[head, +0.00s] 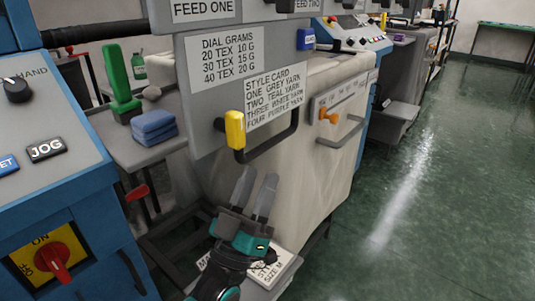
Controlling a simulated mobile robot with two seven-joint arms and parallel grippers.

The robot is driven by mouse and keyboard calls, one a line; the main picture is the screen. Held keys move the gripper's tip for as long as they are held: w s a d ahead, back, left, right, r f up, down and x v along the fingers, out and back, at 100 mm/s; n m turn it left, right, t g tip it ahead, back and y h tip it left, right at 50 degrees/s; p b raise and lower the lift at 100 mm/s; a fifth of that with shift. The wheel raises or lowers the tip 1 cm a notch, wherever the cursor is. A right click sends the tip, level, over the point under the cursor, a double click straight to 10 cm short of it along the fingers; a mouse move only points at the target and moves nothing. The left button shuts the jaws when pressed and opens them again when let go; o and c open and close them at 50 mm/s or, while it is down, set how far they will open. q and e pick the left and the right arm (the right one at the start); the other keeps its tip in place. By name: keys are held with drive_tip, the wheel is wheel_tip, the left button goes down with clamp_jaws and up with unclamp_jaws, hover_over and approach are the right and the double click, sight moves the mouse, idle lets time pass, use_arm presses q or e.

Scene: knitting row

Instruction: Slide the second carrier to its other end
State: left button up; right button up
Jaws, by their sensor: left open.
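My left gripper (255,190) is at the lower middle, with its two grey fingers pointing up and a gap between them. It is open and empty, below a yellow grip (235,130) on a bent black bar (275,146) at the front of the near machine. The fingers look apart from the grip. I cannot make out for certain which part is the second carrier; nothing in view is labelled as a carrier. My right gripper is not in view.
A style card (274,95) and dial grams sign (228,57) are on the grey panel. A control console (45,130) with a JOG button stands left. The floor (430,190) at right is clear.

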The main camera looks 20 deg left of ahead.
use_arm(q)
drive_tip(key=v, duration=0.5)
drive_tip(key=shift+s+f, duration=0.2)
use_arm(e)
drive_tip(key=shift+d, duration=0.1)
use_arm(q)
drive_tip(key=s+d+f+m+g, duration=0.2)
drive_tip(key=s+f+g, duration=0.2)
drive_tip(key=f+g, duration=0.5)
drive_tip(key=s+d+f+m+g, duration=0.1)
drive_tip(key=s+f+m+g, duration=0.15)
drive_tip(key=f+g, duration=0.55)
drive_tip(key=s+a+r+t+y+p, duration=0.1)
drive_tip(key=s+a+r+y+p, duration=0.1)
drive_tip(key=r+p, duration=0.9)
drive_tip(key=s+a+p, duration=0.1)
drive_tip(key=a+p, duration=0.1)
drive_tip(key=p, duration=0.8)
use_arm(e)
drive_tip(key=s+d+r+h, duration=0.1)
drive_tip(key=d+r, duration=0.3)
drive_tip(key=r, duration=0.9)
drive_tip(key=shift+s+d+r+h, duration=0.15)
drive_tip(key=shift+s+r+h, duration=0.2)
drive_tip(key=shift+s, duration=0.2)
use_arm(q)
drive_tip(key=shift+r+n, duration=0.15)
drive_tip(key=shift+n, duration=0.1)
